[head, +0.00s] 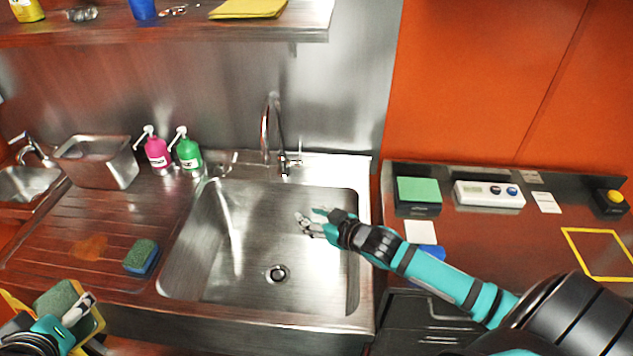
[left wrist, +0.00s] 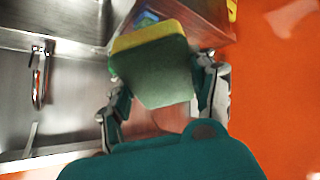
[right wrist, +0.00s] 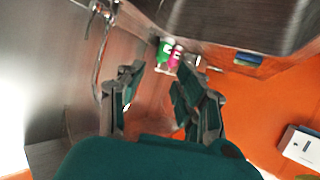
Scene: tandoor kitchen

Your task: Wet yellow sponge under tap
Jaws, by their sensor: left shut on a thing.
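The yellow sponge (head: 88,326) has a green scouring side and is at the lower left of the head view, low in front of the counter. My left gripper (head: 72,318) is shut on it; the left wrist view shows the sponge (left wrist: 152,75) between both fingers. The curved steel tap (head: 268,130) stands behind the sink (head: 250,230), well away from the sponge. The tap also shows in the left wrist view (left wrist: 40,75) and the right wrist view (right wrist: 100,50). My right gripper (head: 308,222) is open and empty over the right side of the basin.
A blue-and-green sponge (head: 142,260) lies on the wooden drainboard left of the basin. Pink (head: 157,153) and green (head: 189,153) soap bottles and a metal container (head: 97,163) stand behind it. A shelf (head: 170,27) hangs above. The basin is empty around its drain.

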